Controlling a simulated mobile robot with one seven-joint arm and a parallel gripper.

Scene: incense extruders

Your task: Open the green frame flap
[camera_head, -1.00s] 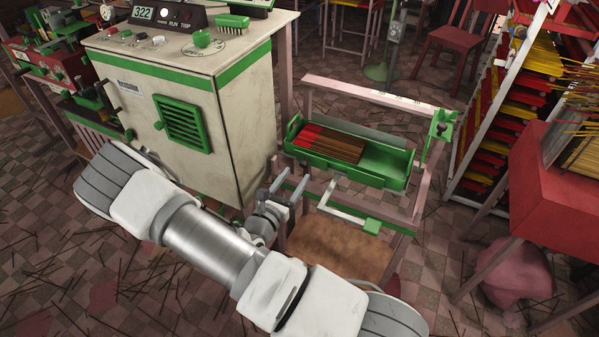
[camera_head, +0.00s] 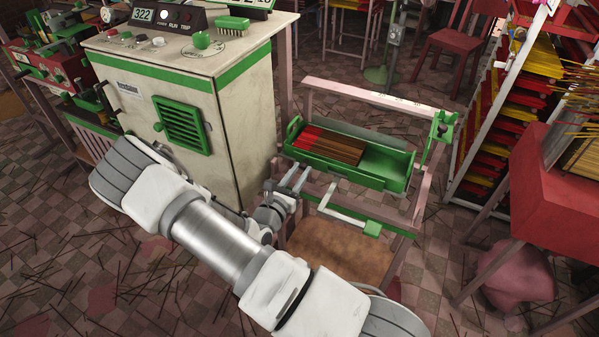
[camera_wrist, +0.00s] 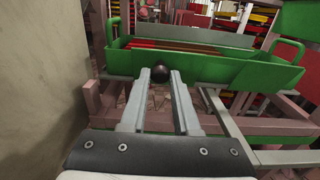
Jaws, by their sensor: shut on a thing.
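A green tray-like panel (camera_head: 388,165) is mounted in the pink wooden frame, right of the cream cabinet. Its green front face (camera_wrist: 225,72) spans the wrist view; I cannot tell which part is the flap. My gripper (camera_head: 296,179) reaches the tray's lower left front corner. In the wrist view, my gripper (camera_wrist: 161,80) is shut on a round black knob (camera_wrist: 160,74) in front of the green face, near its left end. Where the knob is fixed is hidden. Brown and red incense sticks (camera_head: 330,146) lie in the tray's left part.
The cream cabinet (camera_head: 240,125) stands close on the left. A pale bent bar with a green block (camera_head: 372,228) juts out below the tray. A brown seat-like board (camera_head: 335,252) lies lower. A stick rack (camera_head: 505,125) stands at right.

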